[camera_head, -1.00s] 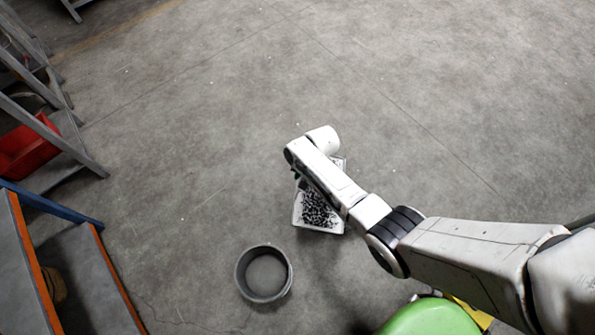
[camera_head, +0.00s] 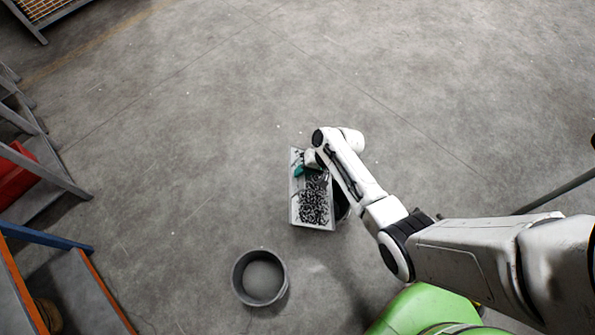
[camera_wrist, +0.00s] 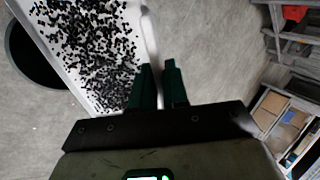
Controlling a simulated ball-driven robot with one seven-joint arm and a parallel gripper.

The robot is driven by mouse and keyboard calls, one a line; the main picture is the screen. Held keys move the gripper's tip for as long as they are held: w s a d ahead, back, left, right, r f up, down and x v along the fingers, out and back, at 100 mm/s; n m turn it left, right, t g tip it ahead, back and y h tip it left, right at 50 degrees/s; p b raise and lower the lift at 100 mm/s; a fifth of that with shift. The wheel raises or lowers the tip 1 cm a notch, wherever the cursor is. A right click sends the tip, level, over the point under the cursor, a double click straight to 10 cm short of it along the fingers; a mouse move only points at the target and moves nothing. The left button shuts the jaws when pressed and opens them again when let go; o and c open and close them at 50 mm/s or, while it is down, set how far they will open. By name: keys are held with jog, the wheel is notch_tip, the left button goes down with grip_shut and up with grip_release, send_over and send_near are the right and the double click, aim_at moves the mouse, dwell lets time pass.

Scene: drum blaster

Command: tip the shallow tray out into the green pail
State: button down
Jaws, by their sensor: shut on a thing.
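The shallow white tray (camera_head: 294,205) holds many small black pieces (camera_head: 313,203), mostly in its near part in the head view. My gripper (camera_head: 301,170), with teal fingers, is at the far part of the tray. In the wrist view, my gripper (camera_wrist: 158,72) is shut on the tray's edge, and the black pieces (camera_wrist: 95,45) lie inside the tray. A dark round container (camera_head: 342,204) shows partly behind the tray and beneath my arm. It also shows at left in the wrist view (camera_wrist: 35,60), partly hidden by the tray. I cannot make out green on it.
A grey round pail (camera_head: 237,280) stands on the floor, left of and nearer than the tray, apparently empty. Steps and shelving (camera_head: 75,280) and a red bin (camera_head: 14,178) are along the left. The floor beyond the tray is open.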

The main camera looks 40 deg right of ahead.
jog(key=s+d+t+y+b, duration=0.4)
jog(key=s+d+b, duration=0.3)
jog(key=s+d, duration=0.1)
jog(key=shift+d+r+y, duration=0.35)
jog(key=shift+r+y, duration=0.05)
dwell(0.9)
dwell(0.4)
